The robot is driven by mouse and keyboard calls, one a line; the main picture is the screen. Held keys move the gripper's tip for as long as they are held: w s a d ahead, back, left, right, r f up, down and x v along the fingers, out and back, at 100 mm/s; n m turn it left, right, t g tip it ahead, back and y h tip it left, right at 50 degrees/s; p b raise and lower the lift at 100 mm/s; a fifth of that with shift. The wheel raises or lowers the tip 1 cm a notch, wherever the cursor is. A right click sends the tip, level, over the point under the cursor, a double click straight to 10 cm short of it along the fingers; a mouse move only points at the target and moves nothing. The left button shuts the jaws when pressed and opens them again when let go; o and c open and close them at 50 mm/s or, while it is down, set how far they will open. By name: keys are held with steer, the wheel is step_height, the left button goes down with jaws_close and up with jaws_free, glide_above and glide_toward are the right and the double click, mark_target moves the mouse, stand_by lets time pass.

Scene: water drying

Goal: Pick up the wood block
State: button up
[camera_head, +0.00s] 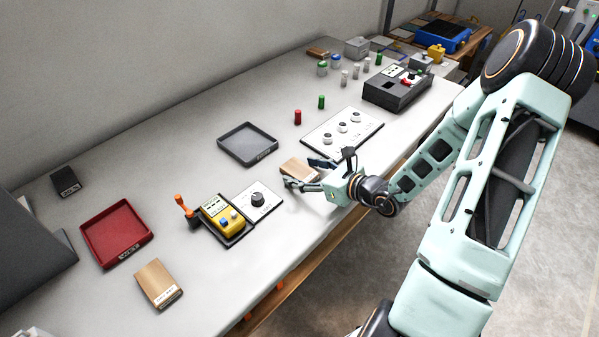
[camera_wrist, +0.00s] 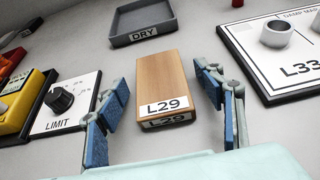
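A wood block (camera_wrist: 160,82) labelled L29 lies flat on the table, between the two spread blue-padded fingers of my gripper (camera_wrist: 160,108) in the wrist view. A gap shows on each side, so the fingers do not appear to touch it. In the head view the same wood block (camera_head: 299,169) lies just ahead of my gripper (camera_head: 304,176), partly hidden by the fingers. A second wood block (camera_head: 158,284) with a white label lies at the near left of the table.
A grey tray (camera_head: 248,144) marked DRY (camera_wrist: 143,33) lies beyond the block. A dial panel (camera_head: 258,199) and yellow device (camera_head: 222,216) are left of it; a knob panel (camera_head: 342,133) is right. A red tray (camera_head: 116,232) lies far left. Bare table (camera_head: 190,165) surrounds them.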

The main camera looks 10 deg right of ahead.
steer(key=c, duration=1.1)
